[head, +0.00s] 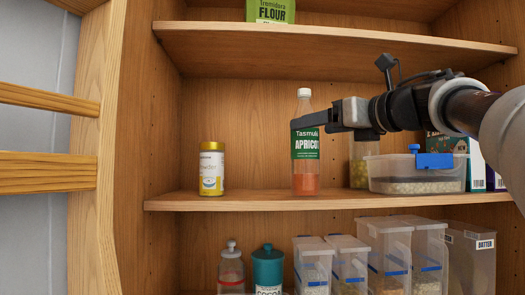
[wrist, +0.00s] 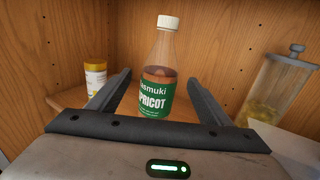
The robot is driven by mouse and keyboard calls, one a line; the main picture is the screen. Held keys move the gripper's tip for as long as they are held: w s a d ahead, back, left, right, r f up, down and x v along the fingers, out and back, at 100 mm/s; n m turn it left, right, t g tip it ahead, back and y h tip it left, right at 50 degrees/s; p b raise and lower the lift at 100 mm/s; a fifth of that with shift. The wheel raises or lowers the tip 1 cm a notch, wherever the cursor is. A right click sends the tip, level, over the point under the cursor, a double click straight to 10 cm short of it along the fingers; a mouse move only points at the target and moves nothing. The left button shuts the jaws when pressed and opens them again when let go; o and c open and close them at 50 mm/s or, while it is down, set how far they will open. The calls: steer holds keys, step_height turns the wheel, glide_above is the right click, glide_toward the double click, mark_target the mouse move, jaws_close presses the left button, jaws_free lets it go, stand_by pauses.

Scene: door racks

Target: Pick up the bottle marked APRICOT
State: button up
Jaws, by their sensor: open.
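The bottle marked APRICOT (head: 306,172) stands upright on the middle shelf in the head view. It is clear with a white cap, a green label and orange-red contents. In the wrist view the bottle (wrist: 158,75) stands ahead, between the lines of the two fingers. My gripper (head: 308,125) reaches in from the right at the height of the bottle's label; in the wrist view its fingers (wrist: 163,88) are spread wide with nothing held. One finger covers part of the label in the head view. I cannot tell whether a finger touches the bottle.
A yellow-lidded jar (head: 211,170) stands left of the bottle on the shelf (head: 260,201). To the right are a clear jar (head: 362,163) and a blue-latched container (head: 415,180). An upper shelf (head: 340,48) lies above my gripper. Several containers fill the shelf below.

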steer(key=p+x, duration=0.1)
steer(key=x, duration=0.4)
steer(key=shift+w+f, duration=0.1)
steer(key=shift+f, duration=0.05)
jaws_close()
